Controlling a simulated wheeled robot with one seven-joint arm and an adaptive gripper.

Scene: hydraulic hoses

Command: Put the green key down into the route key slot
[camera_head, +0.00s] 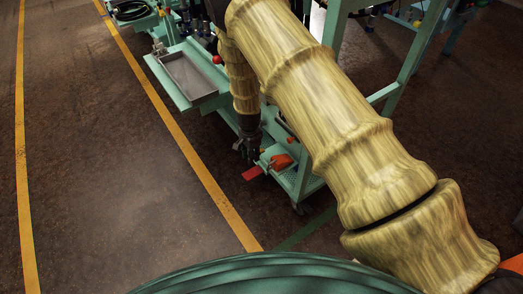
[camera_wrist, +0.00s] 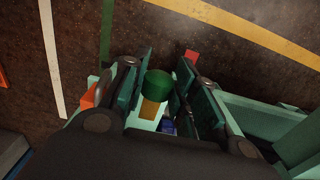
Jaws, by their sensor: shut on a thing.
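The green key (camera_wrist: 158,84) shows as a round dark-green top between my two fingers in the wrist view. My gripper (camera_wrist: 165,88) is shut on it. In the head view my gripper (camera_head: 247,150) points down over the low end of the green cart, and the key cannot be made out there. Below the key, the wrist view shows a pale green surface with a yellow patch (camera_wrist: 150,109) and a blue piece (camera_wrist: 168,126). The route key slot cannot be told apart; the fingers and key hide part of that surface.
A red flat piece (camera_head: 252,173) and an orange-red part (camera_head: 281,162) are at the cart's low end. A grey metal tray (camera_head: 188,76) sits on the cart's upper shelf. The floor left of the cart is clear, with a yellow line (camera_head: 172,112) along it.

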